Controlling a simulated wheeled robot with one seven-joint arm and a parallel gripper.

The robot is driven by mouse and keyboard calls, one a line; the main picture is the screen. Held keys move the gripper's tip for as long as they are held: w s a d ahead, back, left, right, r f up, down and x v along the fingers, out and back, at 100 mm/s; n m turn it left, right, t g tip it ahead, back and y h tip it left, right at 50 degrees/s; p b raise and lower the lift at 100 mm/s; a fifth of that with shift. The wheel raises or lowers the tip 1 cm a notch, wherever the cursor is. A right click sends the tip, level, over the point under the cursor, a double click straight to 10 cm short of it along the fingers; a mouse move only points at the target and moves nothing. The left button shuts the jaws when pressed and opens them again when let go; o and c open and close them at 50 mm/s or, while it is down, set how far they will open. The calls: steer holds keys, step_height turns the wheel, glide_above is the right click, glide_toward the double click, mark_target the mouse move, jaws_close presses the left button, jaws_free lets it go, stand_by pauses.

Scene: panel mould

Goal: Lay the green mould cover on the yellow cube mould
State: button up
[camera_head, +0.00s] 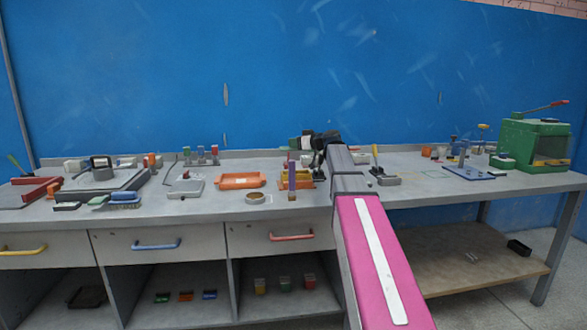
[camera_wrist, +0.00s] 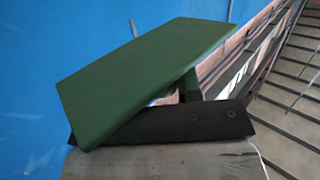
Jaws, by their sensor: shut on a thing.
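The green mould cover (camera_wrist: 145,70) is a flat green plate, large and tilted in the wrist view, with a small green block under its right part. My gripper (camera_wrist: 188,98) is shut on the cover; a black finger bar crosses below it. In the head view my dark gripper (camera_head: 318,143) is above the back of the bench, with a bit of the green cover (camera_head: 294,143) at its left. A yellow-orange box (camera_head: 287,184), which looks like the yellow cube mould, stands on the bench below my gripper, partly hidden by a purple and brown upright piece.
An orange tray (camera_head: 241,180) and a round ring (camera_head: 255,198) lie left of the box. A grey block with a yellow-handled tool (camera_head: 386,179) stands to the right. The green machine (camera_head: 533,143) is far right. A blue wall (camera_head: 200,70) closes the back.

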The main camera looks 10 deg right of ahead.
step_height(320, 180, down, 9)
steer(key=shift+r, duration=0.1)
stand_by(0.4)
steer(key=shift+f, duration=0.3)
steer(key=shift+s+f, duration=0.2)
steer(key=shift+f, duration=0.3)
steer(key=o, duration=0.9)
steer(key=shift+s, duration=0.1)
steer(key=shift+o, duration=0.2)
steer(key=shift+a+r, duration=0.1)
steer(key=shift+r, duration=0.4)
steer(key=v, duration=1.2)
steer(key=shift+w+r, duration=0.15)
steer(key=shift+w, duration=0.1)
